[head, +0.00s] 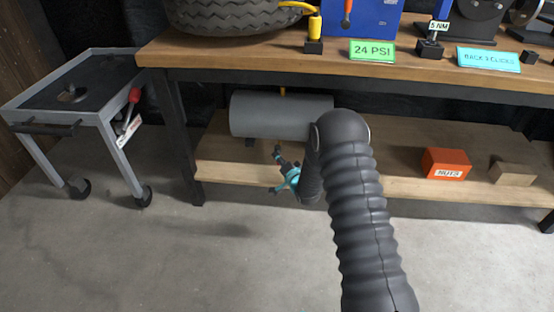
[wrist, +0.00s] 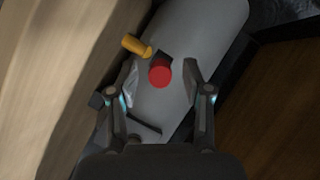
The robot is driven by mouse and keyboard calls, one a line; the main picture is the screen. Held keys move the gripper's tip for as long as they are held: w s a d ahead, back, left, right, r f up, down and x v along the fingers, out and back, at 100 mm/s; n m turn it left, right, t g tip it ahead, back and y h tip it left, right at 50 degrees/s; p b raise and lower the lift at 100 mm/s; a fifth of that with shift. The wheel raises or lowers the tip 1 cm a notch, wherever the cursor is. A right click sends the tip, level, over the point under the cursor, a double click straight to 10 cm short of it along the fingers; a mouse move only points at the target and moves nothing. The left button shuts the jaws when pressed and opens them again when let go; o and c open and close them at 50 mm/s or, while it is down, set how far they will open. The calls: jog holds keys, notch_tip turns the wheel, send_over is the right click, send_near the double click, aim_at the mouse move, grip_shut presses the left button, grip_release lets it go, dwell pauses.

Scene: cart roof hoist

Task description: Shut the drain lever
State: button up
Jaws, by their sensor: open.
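A grey cylindrical tank (head: 265,115) lies on the lower shelf of the bench in the head view. It also fills the middle of the wrist view (wrist: 205,35). A red round knob (wrist: 160,71) shows against the tank in the wrist view, with a yellow handle (wrist: 136,45) beside it at upper left. I cannot tell which of these is the drain lever. My gripper (head: 278,155) is in front of the tank, low at the shelf edge. In the wrist view my gripper (wrist: 160,78) is open, with the red knob between its fingers in the picture; contact is not visible.
The lower shelf (head: 400,165) also holds an orange box (head: 446,163) and a brown block (head: 512,174). The benchtop (head: 400,63) is close above the tank. A grey cart (head: 108,118) with a red-knobbed lever (head: 134,96) stands at left. The floor in front is clear.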

jog(key=shift+x, duration=0.85)
